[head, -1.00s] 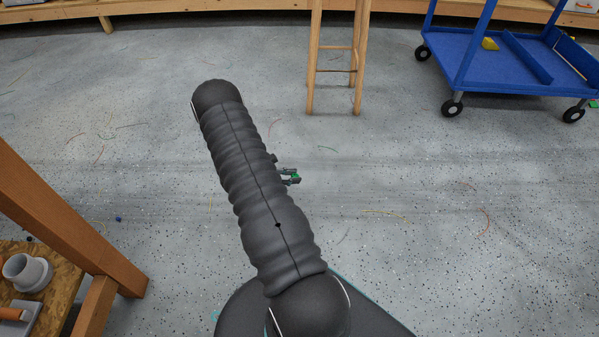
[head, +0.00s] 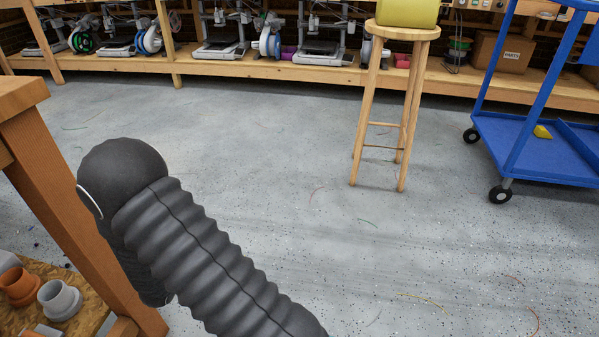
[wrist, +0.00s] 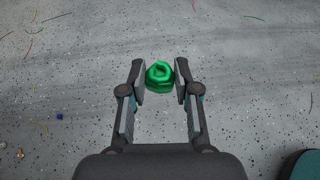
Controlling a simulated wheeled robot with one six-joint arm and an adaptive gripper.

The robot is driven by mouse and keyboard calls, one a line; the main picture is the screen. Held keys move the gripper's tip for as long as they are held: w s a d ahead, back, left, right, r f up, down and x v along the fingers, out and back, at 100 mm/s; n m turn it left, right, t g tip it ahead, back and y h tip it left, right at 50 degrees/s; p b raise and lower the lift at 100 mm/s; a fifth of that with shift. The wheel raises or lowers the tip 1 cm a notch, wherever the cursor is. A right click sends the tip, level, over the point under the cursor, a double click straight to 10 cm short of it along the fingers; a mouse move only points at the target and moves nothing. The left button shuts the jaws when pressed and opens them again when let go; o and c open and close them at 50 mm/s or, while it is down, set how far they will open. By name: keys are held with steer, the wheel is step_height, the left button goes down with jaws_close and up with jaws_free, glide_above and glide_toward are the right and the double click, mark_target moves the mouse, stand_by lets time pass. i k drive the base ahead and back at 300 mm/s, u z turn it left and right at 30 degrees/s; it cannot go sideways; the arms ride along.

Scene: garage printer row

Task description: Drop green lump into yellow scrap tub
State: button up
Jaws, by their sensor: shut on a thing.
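In the wrist view, my gripper (wrist: 160,80) is shut on the green lump (wrist: 159,75), a shiny, rounded piece held between the two fingertips above the grey floor. In the head view, my arm hides the gripper and the lump. The yellow scrap tub (head: 408,12) stands on a wooden stool (head: 401,33) right of centre. Only its lower part shows, cut off by the top edge of the head view. My gripper is well apart from it.
A long bench (head: 270,69) with several printers runs along the back. A wooden table (head: 40,150) is close at the left. The floor between is open, with scattered filament scraps.

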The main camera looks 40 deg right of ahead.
mark_target(387, 24)
steer(key=u, duration=0.05)
steer(key=k, duration=0.4)
steer(key=z, duration=0.9)
steer(key=i, duration=1.15)
steer(key=z, duration=0.35)
